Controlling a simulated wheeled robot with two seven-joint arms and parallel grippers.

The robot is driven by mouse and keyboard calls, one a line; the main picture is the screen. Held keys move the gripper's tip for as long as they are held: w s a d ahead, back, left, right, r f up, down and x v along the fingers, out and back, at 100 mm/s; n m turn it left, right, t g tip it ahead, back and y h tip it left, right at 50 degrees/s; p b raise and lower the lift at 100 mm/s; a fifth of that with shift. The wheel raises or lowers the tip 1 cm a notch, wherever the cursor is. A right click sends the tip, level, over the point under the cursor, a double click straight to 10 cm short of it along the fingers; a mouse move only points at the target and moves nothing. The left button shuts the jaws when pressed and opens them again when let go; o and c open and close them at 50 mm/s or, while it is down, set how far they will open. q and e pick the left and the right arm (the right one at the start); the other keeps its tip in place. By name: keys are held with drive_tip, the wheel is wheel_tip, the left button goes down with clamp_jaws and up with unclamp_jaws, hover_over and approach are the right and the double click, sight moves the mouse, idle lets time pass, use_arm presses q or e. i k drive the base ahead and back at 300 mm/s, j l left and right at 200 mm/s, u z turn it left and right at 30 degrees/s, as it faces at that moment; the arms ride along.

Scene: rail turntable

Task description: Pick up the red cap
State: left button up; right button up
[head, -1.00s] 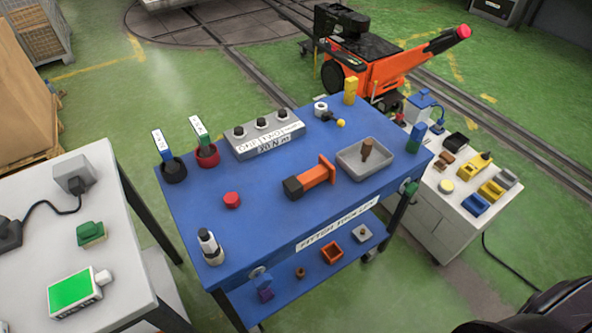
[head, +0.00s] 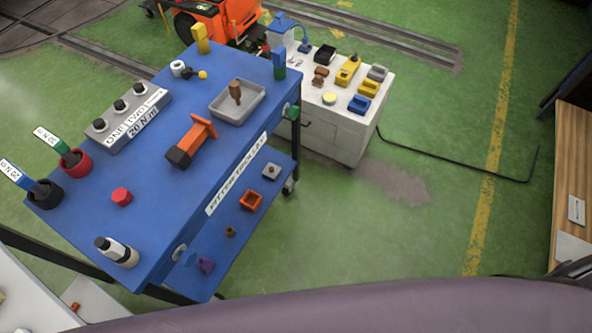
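A small red six-sided piece, which looks like the red cap (head: 121,196), lies on the blue top of a trolley (head: 185,210), towards its left end. It stands clear of the things around it, with bare blue surface on all sides. A red round holder (head: 76,162) with a green-tagged stick is up and left of it. Neither of my grippers is in view.
A white-and-black bottle (head: 117,252) stands near the trolley's front left. An orange-and-black tool (head: 192,142), a grey tray (head: 239,102) and a grey three-knob box (head: 122,118) share the top. A white cabinet (head: 345,142) stands behind right. Green floor on the right is open.

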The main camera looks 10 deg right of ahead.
sight(121, 197)
drive_tip(key=u, duration=1.25)
